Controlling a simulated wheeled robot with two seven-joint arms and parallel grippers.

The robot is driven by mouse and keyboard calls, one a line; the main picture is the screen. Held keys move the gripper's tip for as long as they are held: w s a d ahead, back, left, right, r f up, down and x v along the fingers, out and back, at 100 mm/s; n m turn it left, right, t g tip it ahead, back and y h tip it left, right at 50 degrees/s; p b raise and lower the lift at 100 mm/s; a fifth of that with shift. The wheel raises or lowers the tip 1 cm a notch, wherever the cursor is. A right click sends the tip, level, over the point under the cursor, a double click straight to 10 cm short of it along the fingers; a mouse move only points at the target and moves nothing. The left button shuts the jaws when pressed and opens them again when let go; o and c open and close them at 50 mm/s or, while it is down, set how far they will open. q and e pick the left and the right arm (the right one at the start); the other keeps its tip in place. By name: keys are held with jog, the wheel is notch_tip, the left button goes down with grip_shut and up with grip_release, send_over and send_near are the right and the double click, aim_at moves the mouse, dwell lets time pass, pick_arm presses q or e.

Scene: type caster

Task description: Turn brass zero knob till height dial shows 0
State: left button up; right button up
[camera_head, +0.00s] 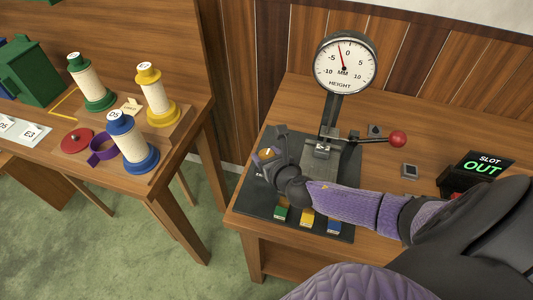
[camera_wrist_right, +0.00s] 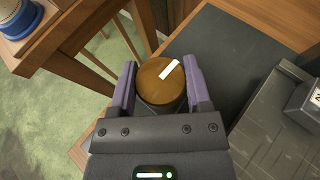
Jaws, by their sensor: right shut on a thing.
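The brass zero knob (camera_wrist_right: 160,80) is a round disc with a white mark on top. In the right wrist view the mark slants toward the upper right. The knob also shows in the head view (camera_head: 267,152), at the left edge of the dark mat. My right gripper (camera_wrist_right: 160,88) is shut on the knob, with one purple finger on each side. The height dial (camera_head: 346,63) stands on a post at the back. Its red needle points a little left of 0, between -5 and 0. My left gripper is not in view.
A lever with a red ball (camera_head: 397,139) sticks out right of the post. Green, yellow and blue blocks (camera_head: 307,217) lie along the mat's front. A SLOT OUT display (camera_head: 484,166) stands at right. The left table (camera_head: 165,150) holds several spools.

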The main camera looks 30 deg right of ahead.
jog(key=m+h+p, duration=0.1)
jog(key=m+h, duration=0.1)
jog(key=h, duration=0.1)
jog(key=shift+a+r+m+g+p, duration=0.1)
jog(key=shift+r+m+g+p, duration=0.05)
jog(key=shift+m+g+p, duration=0.25)
jog(key=m+g+h, duration=0.1)
jog(key=m+h, duration=0.1)
jog(key=h, duration=0.1)
jog(key=shift+m+p, duration=0.3)
jog(key=shift+m, duration=0.1)
jog(key=shift+f+m+g+h, duration=0.2)
jog(key=shift+m+g+h, duration=0.9)
jog(key=shift+m, duration=0.1)
jog(key=shift+m+g+h+b, duration=0.75)
jog(key=shift+m+g+h, duration=0.55)
jog(key=shift+m+g, duration=0.35)
jog(key=shift+m, duration=0.25)
jog(key=o, duration=1.3)
